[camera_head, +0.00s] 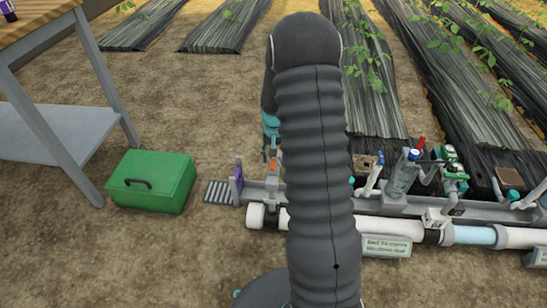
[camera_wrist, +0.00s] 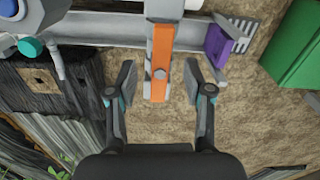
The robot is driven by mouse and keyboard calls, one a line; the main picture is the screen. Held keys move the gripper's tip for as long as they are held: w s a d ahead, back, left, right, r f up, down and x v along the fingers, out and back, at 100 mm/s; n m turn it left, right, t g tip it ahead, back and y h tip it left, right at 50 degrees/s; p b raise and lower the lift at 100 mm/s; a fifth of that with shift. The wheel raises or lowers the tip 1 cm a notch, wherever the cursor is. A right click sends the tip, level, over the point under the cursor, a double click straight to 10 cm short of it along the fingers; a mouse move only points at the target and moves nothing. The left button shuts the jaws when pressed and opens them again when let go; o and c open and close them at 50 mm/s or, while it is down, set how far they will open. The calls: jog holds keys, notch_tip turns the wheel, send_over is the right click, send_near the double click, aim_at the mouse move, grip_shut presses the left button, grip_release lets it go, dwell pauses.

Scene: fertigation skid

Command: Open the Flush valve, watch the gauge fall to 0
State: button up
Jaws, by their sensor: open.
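An orange lever with grey edges (camera_wrist: 161,50), which looks like a valve handle, stands at the left end of the skid. In the head view it shows as a small orange part (camera_head: 273,166) just left of my arm. My gripper (camera_wrist: 160,82) is open, with one finger on each side of the lever's near end and a visible gap on both sides. In the head view my gripper (camera_head: 271,142) is partly hidden behind my arm. I cannot read a label on the lever. No gauge face is readable.
A green box (camera_head: 151,181) sits farther left, near a table (camera_head: 45,120). White pipe (camera_head: 392,229), a clear bottle (camera_head: 404,174) and green fittings (camera_head: 452,168) run along the skid to the right.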

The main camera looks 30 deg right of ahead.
notch_tip(320, 180, up, 8)
jog(key=p, duration=0.4)
jog(key=shift+f, duration=0.15)
